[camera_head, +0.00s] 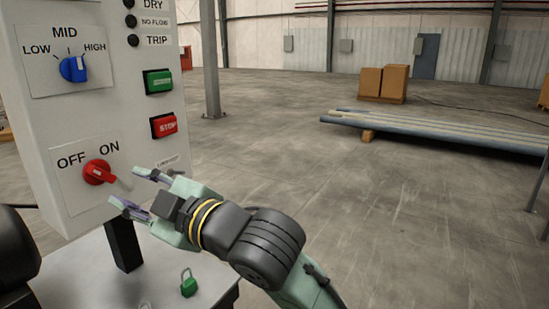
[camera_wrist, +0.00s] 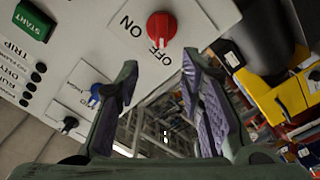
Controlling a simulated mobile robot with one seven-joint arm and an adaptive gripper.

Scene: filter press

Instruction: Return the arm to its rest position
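My gripper (camera_head: 123,190) is open and empty in front of the lower part of the control panel (camera_head: 60,113), beside the red OFF/ON knob (camera_head: 97,172).
The panel also carries a blue LOW/MID/HIGH selector (camera_head: 73,68), a green button (camera_head: 158,81) and a red STOP button (camera_head: 164,125). A green padlock (camera_head: 188,284) sits on the grey surface below. Pipes (camera_head: 430,130) and boxes (camera_head: 383,83) lie farther back; the floor between is clear.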

